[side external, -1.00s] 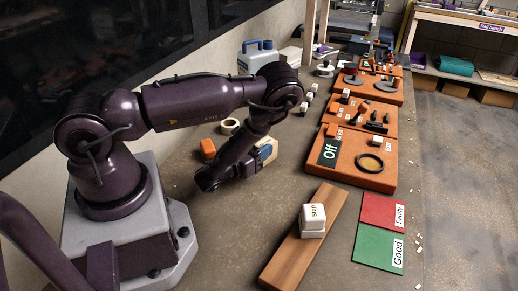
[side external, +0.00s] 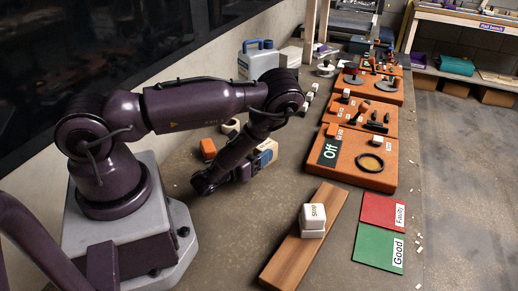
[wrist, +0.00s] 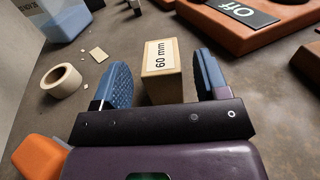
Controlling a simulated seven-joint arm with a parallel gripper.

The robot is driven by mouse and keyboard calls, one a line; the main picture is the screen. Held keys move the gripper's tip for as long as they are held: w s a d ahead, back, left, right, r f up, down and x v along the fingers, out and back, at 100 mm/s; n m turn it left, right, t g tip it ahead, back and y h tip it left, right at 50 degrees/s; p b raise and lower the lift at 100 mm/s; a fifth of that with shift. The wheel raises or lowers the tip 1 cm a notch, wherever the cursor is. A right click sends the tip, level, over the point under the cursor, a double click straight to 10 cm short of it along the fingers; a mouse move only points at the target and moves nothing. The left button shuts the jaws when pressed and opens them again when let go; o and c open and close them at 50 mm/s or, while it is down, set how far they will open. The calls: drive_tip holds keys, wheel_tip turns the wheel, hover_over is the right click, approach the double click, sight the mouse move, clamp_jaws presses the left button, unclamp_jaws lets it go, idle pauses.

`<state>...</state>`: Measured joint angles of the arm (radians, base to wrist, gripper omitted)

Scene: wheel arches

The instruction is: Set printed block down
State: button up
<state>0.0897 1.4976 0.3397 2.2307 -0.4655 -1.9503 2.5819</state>
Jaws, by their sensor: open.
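The printed block (wrist: 161,72) is pale wood-coloured with a white "60 mm" label on its upper face. In the wrist view it stands between the two blue fingers of my gripper (wrist: 163,85), with a gap on each side. My gripper is open and not clasping it. In the side external view the cream block (side external: 268,146) shows beside a blue finger (side external: 264,159), low over the worktop behind my lower arm. Its base is partly hidden, but it appears to rest on the worktop.
A tape roll (wrist: 62,80) and an orange object (wrist: 38,157) lie left of my gripper. An orange board with an "Off" sign (side external: 329,151) lies to the right. A plank (side external: 290,257) carries a white "Stop" block (side external: 313,217). Red (side external: 383,211) and green (side external: 378,248) mats lie beyond.

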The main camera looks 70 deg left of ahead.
drive_tip(key=shift+v, duration=1)
drive_tip(key=w+d+r+n+g+h, duration=0.2)
drive_tip(key=w+d+r+n+g, duration=0.15)
drive_tip(key=r+n, duration=0.65)
drive_tip(key=w+d+r+n+g+h, duration=0.25)
drive_tip(key=d+r+n+g, duration=0.35)
drive_tip(key=n, duration=0.6)
drive_tip(key=s+d+r+n+g+h, duration=0.1)
drive_tip(key=s+d+r+n, duration=0.3)
drive_tip(key=s+r+n, duration=0.5)
drive_tip(key=s+r+h, duration=0.1)
drive_tip(key=s+r, duration=0.5)
drive_tip(key=s, duration=0.1)
drive_tip(key=shift+s+r, duration=0.25)
drive_tip(key=shift+s, duration=0.15)
